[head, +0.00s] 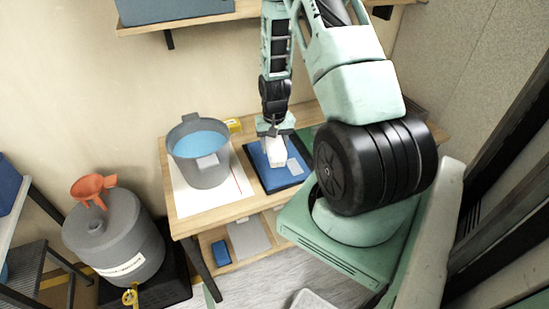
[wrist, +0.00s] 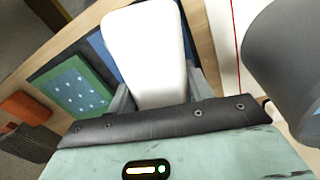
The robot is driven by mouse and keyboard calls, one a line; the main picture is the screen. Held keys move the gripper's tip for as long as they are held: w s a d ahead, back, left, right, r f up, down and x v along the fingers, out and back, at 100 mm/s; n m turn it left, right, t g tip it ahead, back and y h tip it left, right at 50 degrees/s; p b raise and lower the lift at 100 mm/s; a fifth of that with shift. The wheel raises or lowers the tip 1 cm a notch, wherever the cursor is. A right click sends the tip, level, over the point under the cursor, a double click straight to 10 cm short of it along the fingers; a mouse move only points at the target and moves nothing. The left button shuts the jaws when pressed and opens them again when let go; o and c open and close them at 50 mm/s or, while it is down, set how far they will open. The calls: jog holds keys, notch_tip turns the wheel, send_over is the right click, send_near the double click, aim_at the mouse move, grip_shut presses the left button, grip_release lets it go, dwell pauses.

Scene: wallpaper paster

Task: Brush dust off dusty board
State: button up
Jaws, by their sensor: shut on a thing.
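My gripper (head: 275,129) is shut on a pale, rounded block-like thing (head: 276,154), probably the brush. In the wrist view this white thing (wrist: 148,48) sticks out between the fingers; any bristles are hidden. It is over a blue board (head: 259,167) with a dark edge on the workbench; I cannot tell if they touch. A light grey patch (head: 295,167) lies at the blue board's right side. In the wrist view, a green-bordered board (wrist: 72,88) with pale spots, perhaps the dusty one, lies left of the held thing. In the head view my arm hides most of it.
A grey bucket (head: 203,172) of blue liquid stands left of the blue board on a white sheet (head: 238,192). An orange-brown block (wrist: 24,105) lies beyond the spotted board. A grey drum (head: 116,250) with an orange funnel (head: 94,188) stands on the left. A shelf (head: 190,20) hangs above.

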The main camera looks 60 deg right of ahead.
jog(key=shift+s+d+r+b, duration=0.2)
jog(key=shift+s+d, duration=0.15)
jog(key=shift+s, duration=0.2)
jog(key=shift+s+d+r+b, duration=0.2)
jog(key=shift+s+d, duration=0.1)
jog(key=shift+s, duration=0.25)
jog(key=shift+s+r, duration=0.1)
jog(key=shift+s, duration=0.05)
jog(key=shift+f+b, duration=2.2)
jog(key=shift+f, duration=1.1)
jog(key=shift+r, duration=0.1)
